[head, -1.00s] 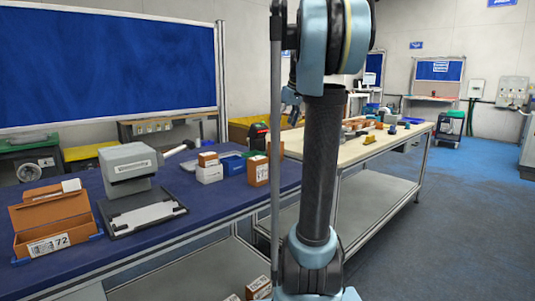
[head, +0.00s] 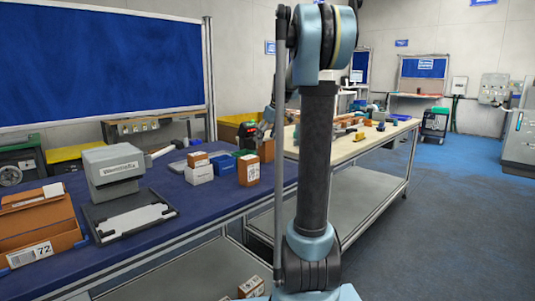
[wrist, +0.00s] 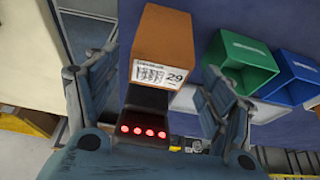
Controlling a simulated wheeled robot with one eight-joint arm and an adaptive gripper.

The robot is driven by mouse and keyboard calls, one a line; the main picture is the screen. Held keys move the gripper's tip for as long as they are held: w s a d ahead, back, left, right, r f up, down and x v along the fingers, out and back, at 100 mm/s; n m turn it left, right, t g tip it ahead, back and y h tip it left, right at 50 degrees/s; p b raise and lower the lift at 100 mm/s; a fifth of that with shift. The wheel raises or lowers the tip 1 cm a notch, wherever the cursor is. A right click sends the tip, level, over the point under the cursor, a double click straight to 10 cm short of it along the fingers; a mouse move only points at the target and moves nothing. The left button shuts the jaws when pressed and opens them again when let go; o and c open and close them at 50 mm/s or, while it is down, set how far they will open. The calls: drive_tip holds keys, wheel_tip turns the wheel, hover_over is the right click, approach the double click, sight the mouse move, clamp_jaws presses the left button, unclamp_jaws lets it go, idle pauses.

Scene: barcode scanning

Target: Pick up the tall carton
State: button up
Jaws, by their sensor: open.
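The tall carton (head: 249,170) is a brown box with a white label, upright near the right end of the blue table in the head view. In the wrist view the carton (wrist: 165,40) shows a barcode label with "29", just beyond my fingers. My gripper (wrist: 143,88) is open and empty, one finger to each side below the carton's label; neither finger visibly touches it. In the head view my gripper is small and partly hidden behind my arm.
Green (wrist: 240,62) and blue (wrist: 293,75) bins lie right of the carton. A black block with red lights (wrist: 143,120) shows between my fingers. White cartons (head: 199,174), a grey device (head: 110,165) and an orange box (head: 40,228) stand further left.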

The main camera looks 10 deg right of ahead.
sight(264, 147)
drive_tip(key=shift+x, duration=3.05)
drive_tip(key=shift+d, duration=0.1)
drive_tip(key=shift+c, duration=0.6)
drive_tip(key=c, duration=1.3)
